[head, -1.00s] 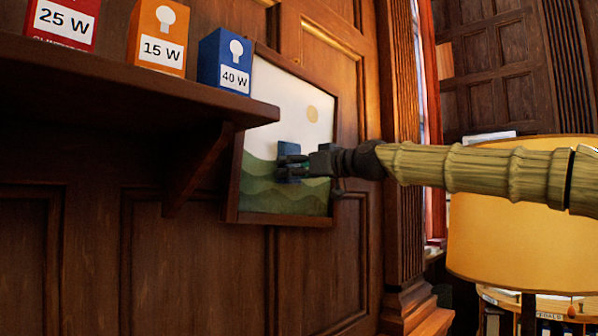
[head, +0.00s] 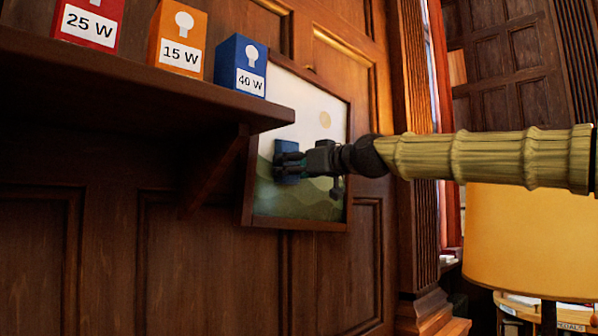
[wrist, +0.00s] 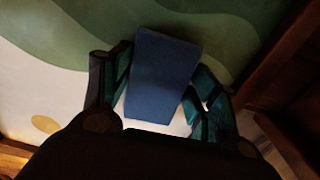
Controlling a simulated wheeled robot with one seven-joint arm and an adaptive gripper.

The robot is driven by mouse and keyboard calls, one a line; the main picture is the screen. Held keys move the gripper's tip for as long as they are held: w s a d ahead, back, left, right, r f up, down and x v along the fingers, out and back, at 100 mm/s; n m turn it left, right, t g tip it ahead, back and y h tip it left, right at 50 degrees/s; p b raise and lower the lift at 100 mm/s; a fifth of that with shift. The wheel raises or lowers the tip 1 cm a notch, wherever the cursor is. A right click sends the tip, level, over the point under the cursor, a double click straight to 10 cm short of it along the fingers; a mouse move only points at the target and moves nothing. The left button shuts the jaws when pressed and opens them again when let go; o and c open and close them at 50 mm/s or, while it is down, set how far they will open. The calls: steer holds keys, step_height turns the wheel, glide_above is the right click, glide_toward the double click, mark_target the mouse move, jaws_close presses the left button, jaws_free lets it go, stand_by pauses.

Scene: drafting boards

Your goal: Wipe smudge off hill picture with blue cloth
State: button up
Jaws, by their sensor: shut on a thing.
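The hill picture (head: 315,105) hangs in a dark wooden frame on the panelled wall, with green hills below a pale sky and a yellow sun. It fills much of the wrist view (wrist: 40,85). My gripper (head: 290,164) is shut on the blue cloth (head: 286,147), a block-like pad in front of the left part of the hills. The wrist view shows the cloth (wrist: 162,75) between both fingers. It looks close to the picture; I cannot tell whether it touches. I see no smudge; the cloth and gripper hide part of the hills.
A dark wooden shelf (head: 130,88) juts out at upper left, its end and bracket (head: 215,165) overlapping the picture's left side. It bears red (head: 88,22), orange (head: 177,38) and blue (head: 240,65) bulb boxes. A yellow lampshade (head: 525,240) stands at lower right, below my arm.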

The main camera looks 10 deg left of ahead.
steer(key=shift+s+a, duration=0.3)
steer(key=shift+s, duration=0.05)
steer(key=shift+s+d, duration=0.1)
steer(key=shift+d, duration=0.05)
steer(key=shift+b+v, duration=1.3)
steer(key=shift+v, duration=1.5)
steer(key=shift+b+v, duration=0.55)
steer(key=shift+v, duration=0.95)
